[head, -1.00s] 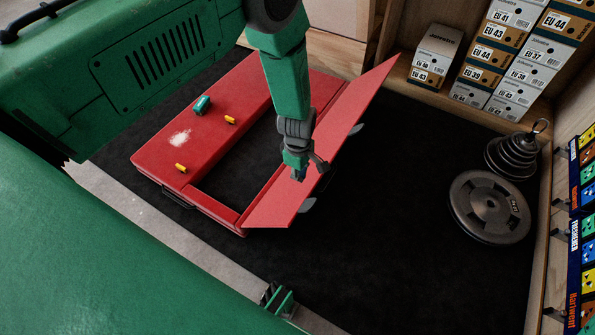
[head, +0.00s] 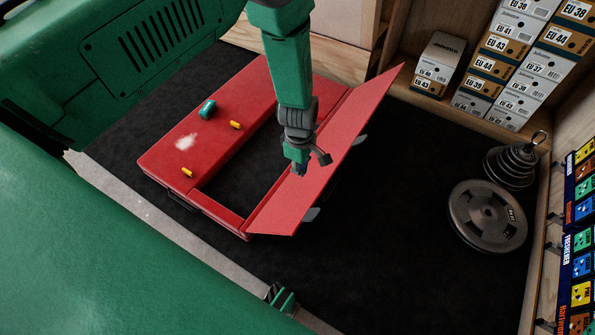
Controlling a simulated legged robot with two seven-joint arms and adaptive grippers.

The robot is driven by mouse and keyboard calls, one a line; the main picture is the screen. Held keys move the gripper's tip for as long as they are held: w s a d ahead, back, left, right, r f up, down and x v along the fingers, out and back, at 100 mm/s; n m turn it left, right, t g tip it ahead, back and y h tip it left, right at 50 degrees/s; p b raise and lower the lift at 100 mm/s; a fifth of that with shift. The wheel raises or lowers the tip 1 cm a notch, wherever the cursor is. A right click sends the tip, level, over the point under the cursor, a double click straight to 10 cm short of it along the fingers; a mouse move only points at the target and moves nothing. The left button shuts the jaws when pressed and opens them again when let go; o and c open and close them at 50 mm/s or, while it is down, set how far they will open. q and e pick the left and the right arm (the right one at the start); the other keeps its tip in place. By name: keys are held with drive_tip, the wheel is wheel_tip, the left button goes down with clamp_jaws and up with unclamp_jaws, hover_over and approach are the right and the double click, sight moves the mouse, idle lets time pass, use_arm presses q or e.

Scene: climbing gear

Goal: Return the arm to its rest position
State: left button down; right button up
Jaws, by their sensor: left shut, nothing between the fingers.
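My left gripper (head: 299,169) is shut and empty. It hangs pointing down over the slanted red panel on the right side of the red case. The green left arm comes down to it from the top of the picture. I cannot tell whether the fingertips touch the panel. The red case (head: 165,165) lies on the black mat with a dark opening in its middle. The tilted red panel (head: 340,140) stands along the opening's right side. A small green piece at the bottom (head: 281,299) may be part of my right arm; no right gripper can be made out.
A teal item (head: 207,109) and two yellow pieces, one upper (head: 235,125) and one lower (head: 188,173), lie on the case by a white powdery patch. Weight plates (head: 488,216) rest at the right. Shoe boxes (head: 525,55) fill the back shelf.

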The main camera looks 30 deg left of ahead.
use_arm(q)
wheel_tip(320, 180, up, 4)
drive_tip(key=d+p, duration=0.1)
drive_tip(key=d, duration=0.2)
drive_tip(key=s+a+r+m+p, duration=0.2)
drive_tip(key=s+m, duration=0.4)
drive_tip(key=s, duration=0.3)
drive_tip(key=s+a+r+m+p, duration=0.2)
drive_tip(key=s+m, duration=0.4)
drive_tip(key=s, duration=0.3)
drive_tip(key=s+a+r+m+p, duration=0.1)
drive_tip(key=s+a+r+m, duration=0.1)
drive_tip(key=s+m, duration=0.4)
drive_tip(key=s+r, duration=0.1)
drive_tip(key=s, duration=0.2)
drive_tip(key=shift+s+a+t+y+p, duration=0.25)
drive_tip(key=shift+t+y+p, duration=0.05)
drive_tip(key=shift+p, duration=0.1)
